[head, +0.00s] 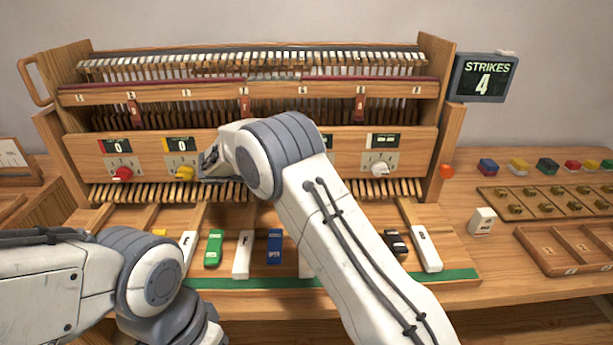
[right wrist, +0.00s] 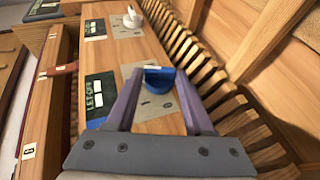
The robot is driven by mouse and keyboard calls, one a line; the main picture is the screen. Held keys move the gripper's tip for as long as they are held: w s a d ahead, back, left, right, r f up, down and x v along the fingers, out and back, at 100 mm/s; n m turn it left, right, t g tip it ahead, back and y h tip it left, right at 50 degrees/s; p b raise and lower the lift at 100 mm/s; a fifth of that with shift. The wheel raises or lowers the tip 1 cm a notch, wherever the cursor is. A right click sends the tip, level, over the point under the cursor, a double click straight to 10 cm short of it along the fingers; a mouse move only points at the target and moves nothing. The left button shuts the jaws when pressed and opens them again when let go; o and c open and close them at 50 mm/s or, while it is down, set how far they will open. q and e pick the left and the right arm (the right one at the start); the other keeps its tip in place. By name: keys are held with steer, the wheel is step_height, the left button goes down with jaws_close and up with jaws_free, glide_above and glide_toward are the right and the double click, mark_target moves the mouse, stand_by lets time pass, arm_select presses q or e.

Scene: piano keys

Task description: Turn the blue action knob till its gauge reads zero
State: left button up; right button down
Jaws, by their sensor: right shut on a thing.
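The blue knob (right wrist: 160,76) shows in the right wrist view, on a pale plate on the wooden panel. My right gripper (right wrist: 158,82) is shut on it, with one purple-grey finger on each side. A dark gauge (right wrist: 98,98) marked LET OFF sits beside the knob; its white reading is too small to tell.
A red knob (head: 122,174), a yellow knob (head: 184,173) and a white knob (head: 380,169) are on the same panel (head: 420,150). Coloured keys, such as a green key (head: 214,247), lie in front. A STRIKES screen (head: 483,79) reads 4.

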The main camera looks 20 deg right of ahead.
steer(key=shift+a+f+n+h+b, duration=0.1)
steer(key=shift+f+n+h+b, duration=0.35)
steer(key=shift+h, duration=0.45)
steer(key=shift+a+f+n+h+b, duration=0.2)
steer(key=shift+h+b, duration=0.3)
steer(key=shift+h, duration=0.4)
steer(key=shift+d+r, duration=0.1)
steer(key=shift+d, duration=0.05)
steer(key=shift+c, duration=1.4)
jaws_free()
steer(key=s+a+b, duration=0.1)
steer(key=a, duration=0.9)
steer(key=shift+a, duration=0.2)
steer(key=shift+s, duration=0.1)
